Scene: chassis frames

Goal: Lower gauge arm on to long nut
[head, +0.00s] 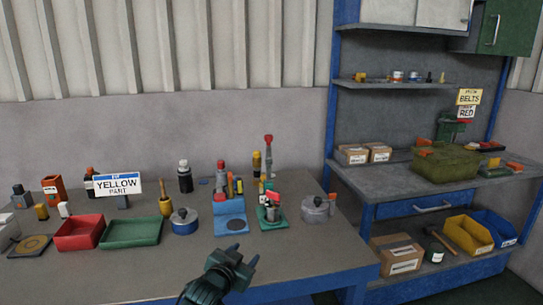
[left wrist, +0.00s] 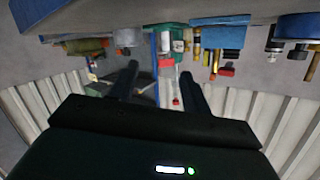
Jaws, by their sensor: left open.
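A small gauge stand with a green base (head: 273,222) stands near the front right of the workbench, with a metal body and red parts (head: 270,197) on top. It also shows upside down in the left wrist view (left wrist: 167,42), beyond my fingers. I cannot make out the gauge arm or the long nut as separate parts. My left gripper (head: 243,259) is open and empty, in front of the stand and lower left of it in the head view. In the left wrist view its two fingers (left wrist: 158,85) are spread apart. My right gripper is not in view.
A blue stand (head: 230,209) is left of the green base, and a grey lidded pot (head: 316,209) is right of it. A blue pot (head: 184,222), a green tray (head: 131,233) and a red tray (head: 79,233) are farther left. A shelf unit (head: 430,188) stands at right.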

